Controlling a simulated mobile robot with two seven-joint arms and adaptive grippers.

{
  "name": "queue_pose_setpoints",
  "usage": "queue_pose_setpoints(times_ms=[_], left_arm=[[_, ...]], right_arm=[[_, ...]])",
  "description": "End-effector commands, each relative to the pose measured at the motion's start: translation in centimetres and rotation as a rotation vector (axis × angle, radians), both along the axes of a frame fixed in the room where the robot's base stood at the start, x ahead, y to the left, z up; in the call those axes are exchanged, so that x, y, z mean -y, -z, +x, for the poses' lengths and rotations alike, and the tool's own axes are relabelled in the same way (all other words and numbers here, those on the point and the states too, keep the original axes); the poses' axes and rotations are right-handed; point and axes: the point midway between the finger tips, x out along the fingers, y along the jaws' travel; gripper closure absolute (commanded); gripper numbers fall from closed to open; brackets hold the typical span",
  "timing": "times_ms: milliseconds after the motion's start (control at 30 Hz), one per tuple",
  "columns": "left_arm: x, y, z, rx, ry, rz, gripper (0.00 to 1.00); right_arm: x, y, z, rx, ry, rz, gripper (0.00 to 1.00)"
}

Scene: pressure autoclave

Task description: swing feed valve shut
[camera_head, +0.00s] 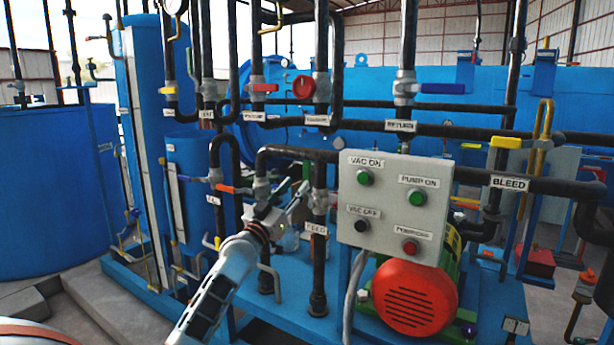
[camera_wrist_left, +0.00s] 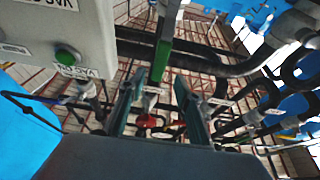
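The FEED label (camera_head: 316,228) is on a vertical black pipe left of the control box. A grey valve body (camera_head: 319,201) sits on this pipe just above the label. A green lever (camera_head: 306,170) shows beside the pipe, standing roughly upright, and in the left wrist view a green lever (camera_wrist_left: 162,52) shows near the fingers. My left gripper (camera_head: 297,197) is just left of the feed valve, with its fingers pointing up and right. In the left wrist view its two fingers (camera_wrist_left: 157,108) are apart with a gap between them. Contact with the lever cannot be told. My right gripper is not in view.
The grey control box (camera_head: 390,210) with several buttons stands close to the right. A red-ended motor (camera_head: 414,296) sits below it. A red lever (camera_head: 234,189) and black pipes are close on the left. A blue tank (camera_head: 45,190) stands far left.

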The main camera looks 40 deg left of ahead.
Motion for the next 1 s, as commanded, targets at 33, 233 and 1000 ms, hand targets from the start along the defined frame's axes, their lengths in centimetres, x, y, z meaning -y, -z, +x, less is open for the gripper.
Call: queue_pose_setpoints(times_ms=[33, 233, 1000], left_arm=[[0.0, -0.2, 0.4, 0.001, 0.000, 0.000, 0.67], [-0.2, -1.1, 2.8, 0.000, 0.001, 0.001, 0.67], [-0.5, -2.7, 6.8, -0.002, 0.001, 0.002, 0.69]], right_arm=[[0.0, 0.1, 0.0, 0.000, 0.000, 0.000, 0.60], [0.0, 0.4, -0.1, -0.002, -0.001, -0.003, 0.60], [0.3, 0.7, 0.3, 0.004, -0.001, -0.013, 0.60]])
